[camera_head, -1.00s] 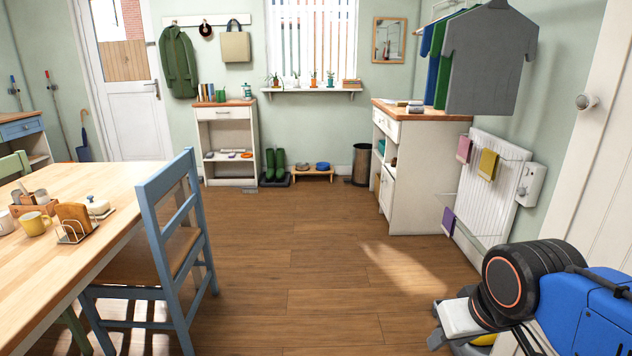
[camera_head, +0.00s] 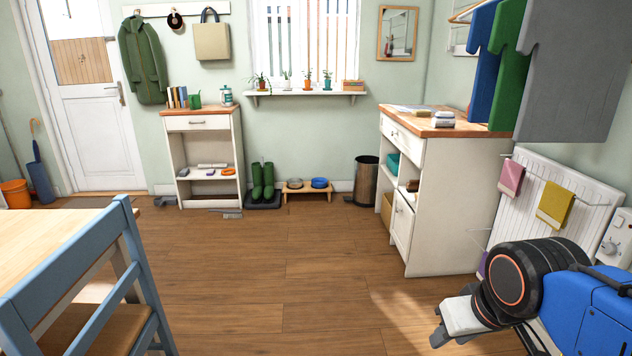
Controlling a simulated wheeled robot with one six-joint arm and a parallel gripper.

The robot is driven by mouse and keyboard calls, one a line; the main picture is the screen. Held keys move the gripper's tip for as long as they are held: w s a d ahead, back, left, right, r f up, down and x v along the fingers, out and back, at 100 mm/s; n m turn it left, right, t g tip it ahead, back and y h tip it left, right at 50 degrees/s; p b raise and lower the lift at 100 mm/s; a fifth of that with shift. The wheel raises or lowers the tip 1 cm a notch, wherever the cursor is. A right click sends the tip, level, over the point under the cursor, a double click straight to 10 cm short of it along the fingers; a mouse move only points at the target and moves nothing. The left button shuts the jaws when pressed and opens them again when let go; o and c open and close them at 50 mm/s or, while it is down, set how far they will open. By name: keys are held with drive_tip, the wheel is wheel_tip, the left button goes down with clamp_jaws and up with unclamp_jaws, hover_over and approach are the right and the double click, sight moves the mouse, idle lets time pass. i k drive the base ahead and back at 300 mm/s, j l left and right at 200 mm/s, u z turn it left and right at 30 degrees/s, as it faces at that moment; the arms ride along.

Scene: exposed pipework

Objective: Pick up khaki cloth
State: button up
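A khaki, yellow-olive cloth (camera_head: 555,206) hangs on the white radiator (camera_head: 523,214) at the right wall, draped over a rail at its upper part. A pink cloth (camera_head: 511,178) hangs to its left on the same rail. Part of a purple cloth (camera_head: 483,265) shows lower down at the radiator's left, mostly behind my arm. My gripper (camera_head: 440,328) is at the lower right, in front of the radiator and to the left of and below the khaki cloth in the picture. It is clear of all the cloths. Its finger gap is not clearly visible.
A white cabinet (camera_head: 455,225) stands left of the radiator. Blue, green and grey garments (camera_head: 575,75) hang above the radiator. A blue chair (camera_head: 85,275) and table (camera_head: 50,240) are at the left. The wooden floor (camera_head: 290,265) between is clear.

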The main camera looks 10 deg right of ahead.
sight(421, 113)
drive_tip(key=i, duration=1.7)
